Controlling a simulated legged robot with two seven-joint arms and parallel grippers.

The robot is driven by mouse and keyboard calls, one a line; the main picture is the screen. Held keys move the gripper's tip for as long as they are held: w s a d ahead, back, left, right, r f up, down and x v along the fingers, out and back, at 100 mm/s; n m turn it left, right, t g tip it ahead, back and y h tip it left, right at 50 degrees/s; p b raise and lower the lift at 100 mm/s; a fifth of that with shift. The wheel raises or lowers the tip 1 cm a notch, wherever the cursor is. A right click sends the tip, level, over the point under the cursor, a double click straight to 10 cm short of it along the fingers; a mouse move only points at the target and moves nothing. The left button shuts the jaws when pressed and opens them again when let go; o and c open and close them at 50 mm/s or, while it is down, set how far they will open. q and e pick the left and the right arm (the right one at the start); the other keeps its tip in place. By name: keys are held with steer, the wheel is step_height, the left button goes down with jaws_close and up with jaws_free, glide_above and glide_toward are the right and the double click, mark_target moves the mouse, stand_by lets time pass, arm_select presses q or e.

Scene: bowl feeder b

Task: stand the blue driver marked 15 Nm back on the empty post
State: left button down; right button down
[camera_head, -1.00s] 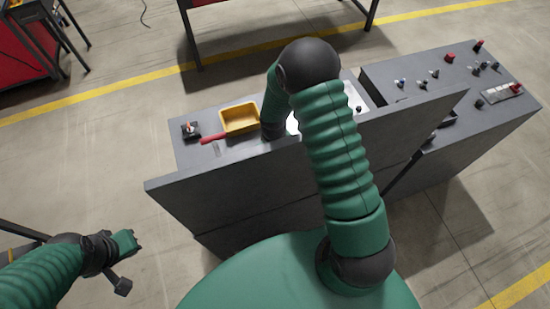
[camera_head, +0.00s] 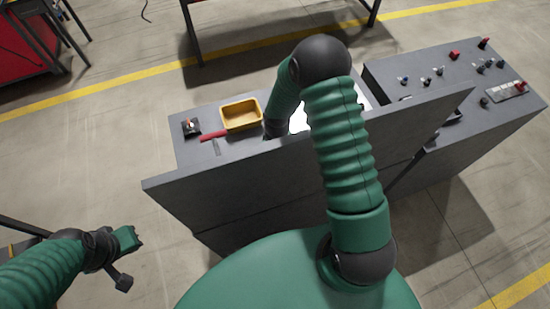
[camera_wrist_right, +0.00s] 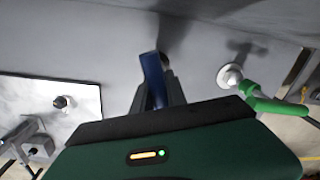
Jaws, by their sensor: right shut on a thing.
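In the right wrist view a blue driver (camera_wrist_right: 153,72) stands between the fingers of my right gripper (camera_wrist_right: 158,92), which is shut on it. No 15 Nm marking is readable. A dark shadow lies on the grey surface just beyond the driver's far end. To the right is a pale round metal piece (camera_wrist_right: 231,75) with a green bar-like part (camera_wrist_right: 272,103) beside it. I cannot tell which piece is the empty post. In the head view my right arm hides the right gripper and driver. My left gripper (camera_head: 133,239) hangs at the far left, away from the bench; its jaws are too small to judge.
A yellow bin (camera_head: 241,126), a red-handled item (camera_head: 213,136) and a small black box (camera_head: 191,126) are on the left bench top. A white plate (camera_wrist_right: 30,98) with a dark knob (camera_wrist_right: 62,101) lies left of the gripper. A grey upright panel (camera_head: 270,180) fronts the bench.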

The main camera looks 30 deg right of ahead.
steer(key=shift+w, duration=0.15)
steer(key=c, duration=1.8)
jaws_free()
steer(key=shift+r, duration=0.1)
steer(key=o, duration=0.5)
steer(key=shift+r, duration=0.15)
steer(key=shift+o, duration=0.2)
